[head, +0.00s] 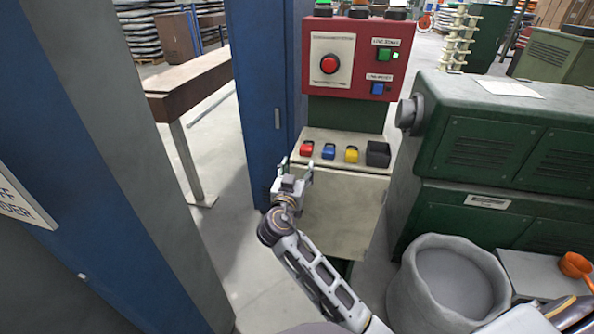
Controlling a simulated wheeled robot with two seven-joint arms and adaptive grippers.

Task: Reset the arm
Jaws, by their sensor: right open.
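My right gripper (297,168) is open and nothing shows between its fingers. It is near the front left corner of a cream ledge (342,160) on the control stand, close to a small red block (306,148). I cannot tell whether it touches the ledge. The right arm reaches up from the bottom of the head view. My left gripper is not in view.
The ledge also carries a blue block (328,151), a yellow block (351,154) and a black box (378,154). Above is a red panel (357,55). A blue column (262,80) stands left, green machinery (505,150) right, and a grey tub (408,290) below it.

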